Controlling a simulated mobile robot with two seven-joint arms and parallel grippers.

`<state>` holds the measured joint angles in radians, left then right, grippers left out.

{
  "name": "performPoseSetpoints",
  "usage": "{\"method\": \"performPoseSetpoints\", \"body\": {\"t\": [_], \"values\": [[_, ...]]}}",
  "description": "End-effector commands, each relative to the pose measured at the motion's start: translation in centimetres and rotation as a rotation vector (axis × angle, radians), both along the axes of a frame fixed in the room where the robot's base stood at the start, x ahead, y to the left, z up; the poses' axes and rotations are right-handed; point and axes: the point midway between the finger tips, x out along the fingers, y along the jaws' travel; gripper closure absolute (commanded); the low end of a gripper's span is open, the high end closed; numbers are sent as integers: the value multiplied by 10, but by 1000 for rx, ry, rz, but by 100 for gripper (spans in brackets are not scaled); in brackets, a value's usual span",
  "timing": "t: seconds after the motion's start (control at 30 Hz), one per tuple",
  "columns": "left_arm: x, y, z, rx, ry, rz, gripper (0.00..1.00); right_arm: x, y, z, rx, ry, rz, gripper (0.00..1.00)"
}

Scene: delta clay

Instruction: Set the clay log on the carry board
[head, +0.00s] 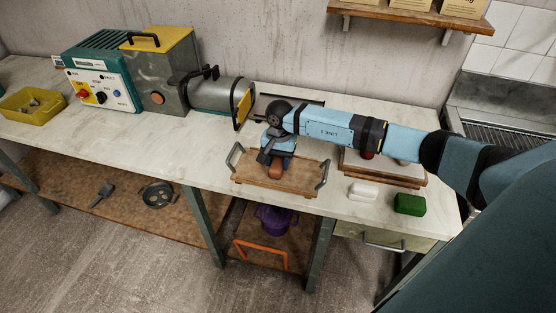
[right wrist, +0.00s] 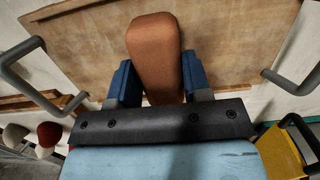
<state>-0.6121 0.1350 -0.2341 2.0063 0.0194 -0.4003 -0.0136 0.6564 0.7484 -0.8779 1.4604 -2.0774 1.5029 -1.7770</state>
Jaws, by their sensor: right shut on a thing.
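The clay log (head: 276,168) is a reddish-brown rounded bar. It also shows in the right wrist view (right wrist: 155,50), between the two blue fingers. My right gripper (head: 279,157) is shut on the log, pointing down over the carry board. The carry board (head: 253,172) is a wooden tray with a grey handle at each end, on the white worktop. In the right wrist view the board (right wrist: 230,40) lies behind the log. I cannot tell whether the log touches the board. My left gripper is not in view.
A pug mill machine (head: 218,95) with a grey barrel stands left of the board, beside a teal control box (head: 100,80). A white block (head: 364,191) and a green block (head: 410,204) lie right of the board. A wooden-edged slab (head: 385,170) stands behind them. Bare worktop lies left of the board.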

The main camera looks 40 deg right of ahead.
Motion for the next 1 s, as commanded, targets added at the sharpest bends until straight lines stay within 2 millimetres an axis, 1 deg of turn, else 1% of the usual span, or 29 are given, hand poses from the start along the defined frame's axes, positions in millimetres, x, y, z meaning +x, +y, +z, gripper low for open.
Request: {"method": "performPoseSetpoints", "body": {"t": [0.03, 0.07, 0.1, 0.17, 0.43, 0.53, 0.57, 0.67, 0.9, 1.0], "values": [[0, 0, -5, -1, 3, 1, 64, 0, 0, -3, 0, -1, 0, 89], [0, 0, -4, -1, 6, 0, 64, 0, 0, -3, -1, -1, 0, 53], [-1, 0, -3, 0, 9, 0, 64, 0, 0, -2, 0, 0, 0, 44], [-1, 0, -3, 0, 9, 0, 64, 0, 0, -2, 0, 0, 0, 30], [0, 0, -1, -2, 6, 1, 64, 0, 0, -1, 0, 0, 0, 30], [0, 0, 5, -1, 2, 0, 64, 0, 0, 4, 1, 1, 0, 30], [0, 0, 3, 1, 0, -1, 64, 0, 0, 5, 0, 0, 0, 30], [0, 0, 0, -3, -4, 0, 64, 2, -2, 20, -1, -2, 1, 30], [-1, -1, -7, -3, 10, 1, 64, 6, -7, 73, -2, -4, 0, 30], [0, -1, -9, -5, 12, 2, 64, 7, -8, 92, 0, -3, 0, 30]]}}
